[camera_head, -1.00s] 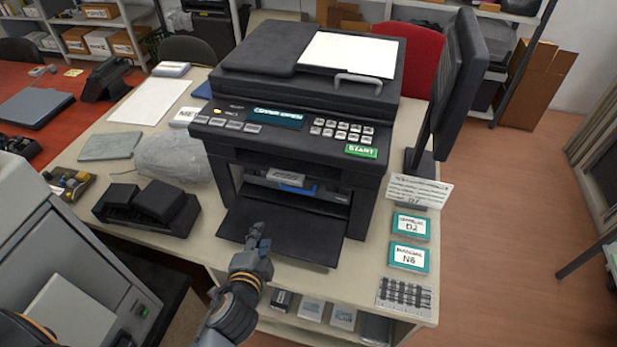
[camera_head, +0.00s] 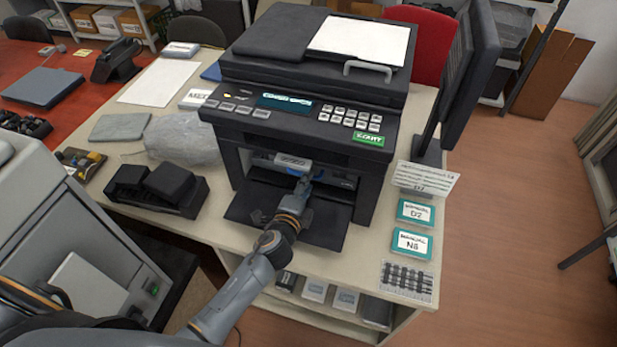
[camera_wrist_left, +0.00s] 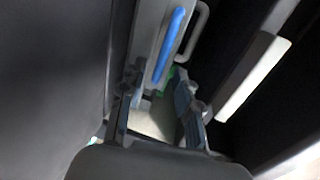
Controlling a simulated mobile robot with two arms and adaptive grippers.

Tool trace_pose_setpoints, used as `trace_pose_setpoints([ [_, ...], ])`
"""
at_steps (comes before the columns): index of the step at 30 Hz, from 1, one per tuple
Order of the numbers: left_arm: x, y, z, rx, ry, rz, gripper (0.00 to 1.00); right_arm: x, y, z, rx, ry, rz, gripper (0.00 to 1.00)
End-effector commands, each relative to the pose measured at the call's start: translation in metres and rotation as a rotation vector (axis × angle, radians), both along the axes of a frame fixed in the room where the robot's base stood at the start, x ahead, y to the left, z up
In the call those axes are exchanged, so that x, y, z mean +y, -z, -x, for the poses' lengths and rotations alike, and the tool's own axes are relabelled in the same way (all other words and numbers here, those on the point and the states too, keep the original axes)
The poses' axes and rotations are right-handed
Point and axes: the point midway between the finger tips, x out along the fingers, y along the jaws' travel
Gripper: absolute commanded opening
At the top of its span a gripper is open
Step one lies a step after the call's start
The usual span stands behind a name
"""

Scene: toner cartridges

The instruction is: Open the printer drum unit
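The black printer (camera_head: 300,130) stands on the desk with its front cover (camera_head: 245,207) folded down. Inside the opening is the drum unit (camera_head: 285,160), a grey part with a light label and a blue strip, partly hidden by my gripper. My left gripper (camera_head: 302,185) reaches over the lowered cover into the opening, close in front of the drum unit. In the left wrist view, the gripper (camera_wrist_left: 158,92) has its two fingers apart, with the blue bar (camera_wrist_left: 168,45) just beyond and between them. Contact cannot be told. My right gripper is not in view.
Two teal-edged cards (camera_head: 411,243) and a barcode sheet lie right of the printer. A monitor (camera_head: 465,80) stands at the right. A black double holder (camera_head: 155,190) and a clear bag (camera_head: 185,140) lie left. The lowered cover lies beneath my left arm.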

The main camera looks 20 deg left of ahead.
Motion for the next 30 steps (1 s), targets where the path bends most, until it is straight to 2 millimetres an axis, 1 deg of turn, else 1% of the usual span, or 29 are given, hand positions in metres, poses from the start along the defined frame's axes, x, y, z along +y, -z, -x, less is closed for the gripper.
trace_pose_setpoints([
  [1, 0.000, 0.001, -0.008, -0.001, -0.002, 0.000, 0.33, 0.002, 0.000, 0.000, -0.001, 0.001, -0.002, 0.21],
  [3, 0.000, 0.003, -0.015, -0.001, -0.002, 0.002, 0.33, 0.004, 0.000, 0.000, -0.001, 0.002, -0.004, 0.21],
  [6, 0.000, 0.005, -0.021, 0.000, -0.001, 0.002, 0.33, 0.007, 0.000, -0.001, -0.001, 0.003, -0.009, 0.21],
  [16, 0.000, 0.005, -0.023, 0.000, -0.001, 0.002, 0.33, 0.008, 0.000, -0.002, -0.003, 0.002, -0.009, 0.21],
  [17, 0.000, 0.005, -0.023, 0.000, -0.001, 0.002, 0.27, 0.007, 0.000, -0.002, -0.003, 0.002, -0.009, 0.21],
  [18, 0.000, 0.005, -0.023, 0.000, -0.001, 0.002, 0.19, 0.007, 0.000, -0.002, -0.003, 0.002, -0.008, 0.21],
  [21, 0.000, 0.005, -0.023, 0.000, -0.001, 0.002, 0.00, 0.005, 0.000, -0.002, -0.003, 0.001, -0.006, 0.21],
  [30, 0.000, 0.006, -0.023, 0.001, -0.001, 0.001, 0.00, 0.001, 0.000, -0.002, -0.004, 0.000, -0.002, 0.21],
])
